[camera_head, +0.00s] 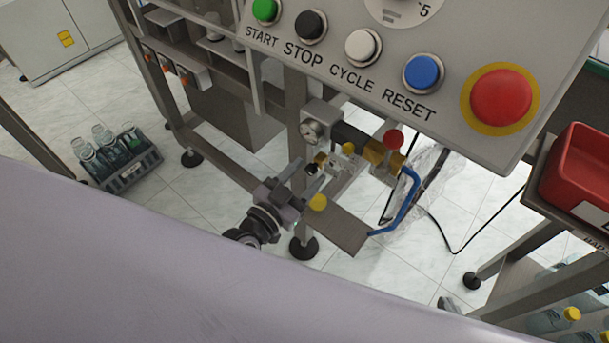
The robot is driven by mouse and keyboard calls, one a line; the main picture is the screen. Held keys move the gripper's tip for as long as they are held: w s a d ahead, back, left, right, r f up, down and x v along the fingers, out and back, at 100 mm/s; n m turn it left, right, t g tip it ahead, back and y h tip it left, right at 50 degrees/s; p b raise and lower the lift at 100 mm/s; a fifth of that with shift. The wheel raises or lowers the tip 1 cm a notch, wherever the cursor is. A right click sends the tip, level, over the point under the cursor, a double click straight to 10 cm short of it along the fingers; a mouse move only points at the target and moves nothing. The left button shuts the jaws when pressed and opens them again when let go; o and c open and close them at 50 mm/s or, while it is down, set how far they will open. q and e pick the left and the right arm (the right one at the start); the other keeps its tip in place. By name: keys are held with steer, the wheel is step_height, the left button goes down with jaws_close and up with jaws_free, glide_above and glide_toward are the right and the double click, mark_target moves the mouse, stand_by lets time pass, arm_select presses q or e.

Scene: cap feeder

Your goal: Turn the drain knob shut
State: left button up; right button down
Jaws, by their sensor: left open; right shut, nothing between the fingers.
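An air-supply assembly is on the machine frame, with a round gauge (312,131), a black cylinder (350,138) and brass fittings (375,152). No label shows which one is the drain knob. My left gripper (308,177) is open and empty, its fingers pointing up and right, close to the black and larger yellow knobs. I cannot tell if it touches either. My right gripper is not clearly visible.
A control panel (440,95) with buttons overhangs the assembly. A blue hose (405,203) and a black cable run down at right. A red bin (580,180) stands on a rack at far right. A bottle crate (130,172) is on the floor at left.

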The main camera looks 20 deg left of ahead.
arm_select(q)
jaws_close()
steer(key=shift+n, duration=0.3)
steer(key=n+p, duration=0.1)
steer(key=n, duration=0.1)
steer(key=shift+r+n, duration=0.1)
steer(key=shift+n, duration=0.3)
steer(key=n, duration=0.9)
steer(key=shift+w+n+g, duration=0.1)
steer(key=shift+n+g, duration=0.2)
steer(key=shift+n+b, duration=0.4)
steer(key=shift+n, duration=1.9)
steer(key=shift+a, duration=0.1)
